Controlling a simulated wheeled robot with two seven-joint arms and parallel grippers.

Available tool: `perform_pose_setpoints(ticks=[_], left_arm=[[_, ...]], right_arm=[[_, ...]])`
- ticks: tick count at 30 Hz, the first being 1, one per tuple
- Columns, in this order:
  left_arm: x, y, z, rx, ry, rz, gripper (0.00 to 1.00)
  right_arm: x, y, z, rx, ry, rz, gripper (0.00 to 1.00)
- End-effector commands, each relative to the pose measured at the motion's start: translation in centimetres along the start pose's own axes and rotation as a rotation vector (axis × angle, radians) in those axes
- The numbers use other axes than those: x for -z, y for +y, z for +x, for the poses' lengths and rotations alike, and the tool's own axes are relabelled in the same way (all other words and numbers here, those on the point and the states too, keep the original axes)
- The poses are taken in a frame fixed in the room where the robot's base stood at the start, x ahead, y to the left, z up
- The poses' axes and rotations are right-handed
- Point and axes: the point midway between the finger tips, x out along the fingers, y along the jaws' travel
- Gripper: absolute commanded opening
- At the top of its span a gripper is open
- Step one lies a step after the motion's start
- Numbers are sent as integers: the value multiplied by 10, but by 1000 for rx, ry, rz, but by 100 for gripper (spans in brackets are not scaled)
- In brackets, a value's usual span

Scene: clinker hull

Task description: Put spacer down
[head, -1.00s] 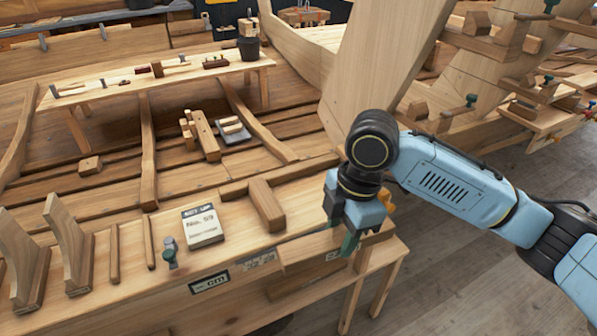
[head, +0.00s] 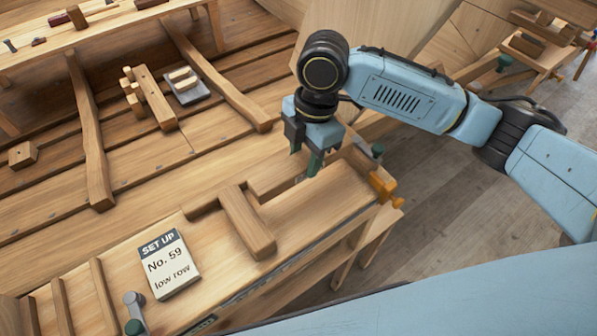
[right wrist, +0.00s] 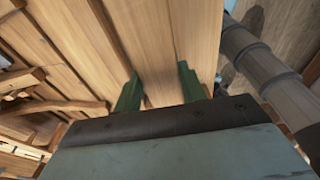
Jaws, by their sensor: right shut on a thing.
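My right gripper (head: 305,166) points down at the far edge of the near bench, toward its right end. Its green fingers are shut on a pale wooden piece, which I take to be the spacer (head: 272,184). The piece looks like a flat board; the fingers and the bench hide part of it. I cannot tell whether it touches the bench. In the right wrist view, pale wood (right wrist: 165,50) shows between and beyond the two green fingers (right wrist: 158,88). My left gripper is not in view.
On the near bench (head: 325,205) lie a wooden block (head: 247,222), a "SET UP No. 59 low row" card (head: 168,264) and several wooden strips. An orange clamp (head: 384,187) sits at its right end. Hull planking with ribs (head: 90,130) lies behind. Bare bench shows right of the block.

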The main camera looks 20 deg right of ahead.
Motion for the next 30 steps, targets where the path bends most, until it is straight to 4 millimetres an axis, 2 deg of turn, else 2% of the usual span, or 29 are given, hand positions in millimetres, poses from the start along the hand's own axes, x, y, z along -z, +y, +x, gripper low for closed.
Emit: perform_pose_setpoints(ticks=[5,12,16,25,26,30], left_arm=[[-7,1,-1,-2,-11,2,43],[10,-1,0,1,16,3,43],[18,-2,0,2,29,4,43],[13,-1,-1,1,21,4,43],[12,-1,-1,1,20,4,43],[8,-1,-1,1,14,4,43]], right_arm=[[-4,0,24,1,0,1,7],[-9,0,58,-1,-1,0,7],[-10,0,62,-3,0,-1,7],[-10,0,65,-2,0,-1,7],[-10,0,65,-1,0,-1,44],[-10,0,64,-2,-1,-1,62]])
